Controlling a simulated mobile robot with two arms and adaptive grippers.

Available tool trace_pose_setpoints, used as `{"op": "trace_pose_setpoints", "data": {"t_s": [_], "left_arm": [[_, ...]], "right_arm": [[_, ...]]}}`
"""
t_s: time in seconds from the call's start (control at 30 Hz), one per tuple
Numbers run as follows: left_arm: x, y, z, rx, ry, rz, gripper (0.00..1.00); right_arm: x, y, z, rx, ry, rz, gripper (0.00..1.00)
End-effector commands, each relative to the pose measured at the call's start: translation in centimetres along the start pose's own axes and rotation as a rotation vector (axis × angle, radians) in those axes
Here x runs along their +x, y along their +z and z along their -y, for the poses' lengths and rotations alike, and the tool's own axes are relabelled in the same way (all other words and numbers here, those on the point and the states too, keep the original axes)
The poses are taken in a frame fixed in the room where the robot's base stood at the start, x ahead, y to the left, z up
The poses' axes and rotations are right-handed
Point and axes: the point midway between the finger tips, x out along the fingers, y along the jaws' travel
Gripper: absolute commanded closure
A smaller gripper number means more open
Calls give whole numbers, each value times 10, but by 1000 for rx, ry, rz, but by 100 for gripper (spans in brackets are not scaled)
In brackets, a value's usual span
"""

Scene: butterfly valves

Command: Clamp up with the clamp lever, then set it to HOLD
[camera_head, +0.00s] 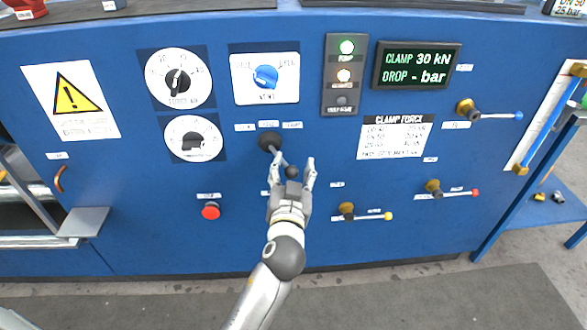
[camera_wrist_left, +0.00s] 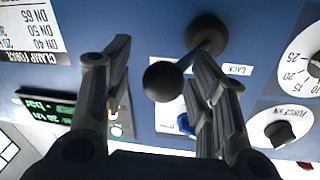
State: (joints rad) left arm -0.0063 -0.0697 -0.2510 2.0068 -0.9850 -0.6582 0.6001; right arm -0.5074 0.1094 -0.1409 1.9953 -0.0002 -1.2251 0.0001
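The clamp lever (camera_head: 279,154) comes out of a black round boot on the blue panel, below three small white labels. Its shaft slants down and right to a black ball knob. In the left wrist view the ball knob (camera_wrist_left: 163,82) is between the fingers, with the boot (camera_wrist_left: 207,34) behind it. My left gripper (camera_head: 291,176) is open, one finger either side of the knob. The right-hand finger in the wrist view looks close to the shaft; contact cannot be told. The display (camera_head: 417,66) reads CLAMP 30 kN, DROP - bar. My right gripper is not in view.
Lamps (camera_head: 345,74) show green and amber lit, the lowest dark. A blue knob (camera_head: 265,77) and two black dials sit above left. A red button (camera_head: 211,211) is lower left. Small valves with yellow (camera_head: 388,216), red and blue tips are to the right.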

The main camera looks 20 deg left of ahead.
Motion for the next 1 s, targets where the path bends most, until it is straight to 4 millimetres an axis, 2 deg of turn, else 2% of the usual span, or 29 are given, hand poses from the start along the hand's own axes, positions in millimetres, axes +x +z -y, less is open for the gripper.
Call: {"op": "trace_pose_setpoints", "data": {"t_s": [0.17,0.4,0.6,1.0], "left_arm": [[-10,1,0,0,0,2,48],[-45,2,-1,-1,2,4,48],[-67,0,-1,-2,3,0,48],[-74,0,-1,-1,2,-1,48]], "right_arm": [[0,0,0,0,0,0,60],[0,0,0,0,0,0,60],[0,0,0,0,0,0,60],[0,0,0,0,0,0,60]]}}
